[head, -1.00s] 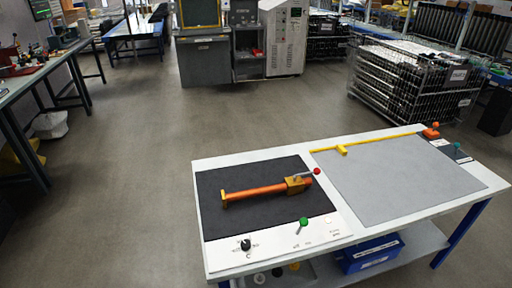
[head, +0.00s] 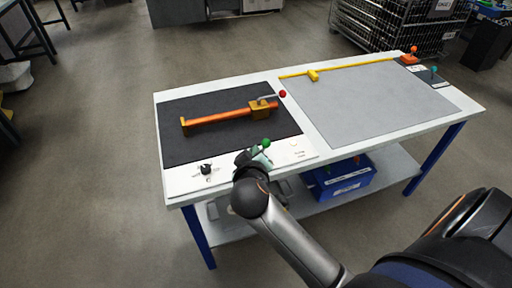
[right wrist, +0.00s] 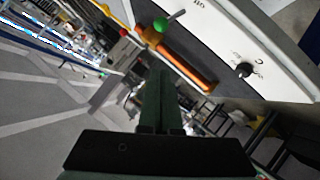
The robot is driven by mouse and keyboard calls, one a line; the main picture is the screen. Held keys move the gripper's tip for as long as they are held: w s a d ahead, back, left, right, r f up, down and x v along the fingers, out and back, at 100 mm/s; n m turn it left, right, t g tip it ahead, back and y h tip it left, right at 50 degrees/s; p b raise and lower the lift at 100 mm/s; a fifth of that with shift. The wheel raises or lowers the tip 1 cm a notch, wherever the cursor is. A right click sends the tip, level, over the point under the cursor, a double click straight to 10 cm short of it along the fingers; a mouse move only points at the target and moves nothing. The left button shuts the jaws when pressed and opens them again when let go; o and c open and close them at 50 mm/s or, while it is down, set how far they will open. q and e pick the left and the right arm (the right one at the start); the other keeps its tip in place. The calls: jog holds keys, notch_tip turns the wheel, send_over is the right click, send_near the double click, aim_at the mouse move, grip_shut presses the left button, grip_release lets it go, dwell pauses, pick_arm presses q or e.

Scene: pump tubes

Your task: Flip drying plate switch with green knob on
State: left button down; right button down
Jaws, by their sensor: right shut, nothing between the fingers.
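The green knob (head: 266,142) tops the drying plate switch on the white front strip of the table. In the right wrist view the green knob (right wrist: 160,24) sits on a thin metal lever (right wrist: 175,17), tilted beside the panel. My right gripper (head: 254,158) is at the knob's near left and hides the switch base in the head view. Its fingers (right wrist: 159,78) are shut and empty, with the tips just short of the knob in the wrist picture. Whether they touch the lever cannot be told. My left gripper is not in view.
A black dial (head: 206,169) is left of the switch. Behind lie a dark plate (head: 190,148) with an orange tube (head: 220,116) and a red-knobbed lever (head: 282,94). A grey plate (head: 370,105) is on the right. A blue bin (head: 343,178) stands on the lower shelf.

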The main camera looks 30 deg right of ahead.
aim_at(267, 142)
jog(key=shift+s+d+f+b+x, duration=0.15)
jog(key=shift+s+f+x, duration=0.15)
jog(key=shift+x, duration=1.85)
jog(key=shift+s+d+f+b+x, duration=0.1)
jog(key=shift+s+d+f+x, duration=0.2)
jog(key=shift+x, duration=1.8)
jog(key=shift+s+d+f+b+x, duration=0.15)
jog(key=shift+s+f+x, duration=0.2)
jog(key=shift+x, duration=1.8)
jog(key=shift+s+d+f+m+y+p, duration=0.1)
jog(key=shift+d+m+y+p, duration=0.15)
jog(key=shift+p, duration=0.3)
jog(key=shift+s+d+m+y+p, duration=0.15)
jog(key=shift+d+y+p, duration=0.15)
jog(key=shift+p, duration=0.25)
jog(key=shift+d+f, duration=0.1)
jog(key=shift+d, duration=0.05)
jog(key=shift+f, duration=0.15)
